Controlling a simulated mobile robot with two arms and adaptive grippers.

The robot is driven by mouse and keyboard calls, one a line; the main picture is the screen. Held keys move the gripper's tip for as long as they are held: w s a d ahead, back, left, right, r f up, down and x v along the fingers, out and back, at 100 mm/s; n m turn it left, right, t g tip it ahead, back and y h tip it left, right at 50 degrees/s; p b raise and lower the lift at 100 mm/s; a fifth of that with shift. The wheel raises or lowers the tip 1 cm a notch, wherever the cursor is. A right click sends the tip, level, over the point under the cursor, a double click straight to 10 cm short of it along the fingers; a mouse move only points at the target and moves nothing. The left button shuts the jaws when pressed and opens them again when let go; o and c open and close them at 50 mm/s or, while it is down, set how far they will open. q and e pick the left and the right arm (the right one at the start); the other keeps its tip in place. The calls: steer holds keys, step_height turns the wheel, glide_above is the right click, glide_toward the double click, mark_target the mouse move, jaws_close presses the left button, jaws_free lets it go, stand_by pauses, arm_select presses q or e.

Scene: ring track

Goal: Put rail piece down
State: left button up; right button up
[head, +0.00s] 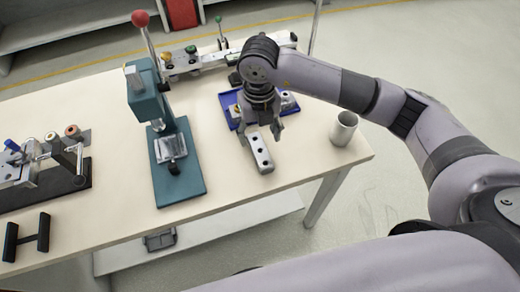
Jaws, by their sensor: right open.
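The rail piece (260,153), a short silver-grey block with dark holes along its top, lies on the cream table (225,150) right of the teal press. My right gripper (262,133) is above its far end, pointing down, with its fingers apart. I cannot tell whether the fingers touch the block. The arm comes in from the right. A blue tray (229,100) with small metal parts is just behind the gripper and partly hidden by it. My left gripper is not in the head view.
A teal lever press (180,180) with a red knob stands left of the rail piece. A metal cup (344,129) is near the right edge. A long rail fixture (190,62) lies at the back. A clamp device (45,165) and black handle (27,237) are at left.

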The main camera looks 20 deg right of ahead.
mark_target(260, 150)
steer(key=shift+f, duration=0.7)
step_height(260, 150, down, 4)
steer(key=shift+s+d+f+p, duration=0.1)
steer(key=shift+f+p, duration=0.05)
steer(key=shift+p, duration=0.65)
steer(key=shift+f, duration=0.5)
steer(key=shift+c, duration=0.5)
jaws_close()
steer(key=shift+r, duration=0.15)
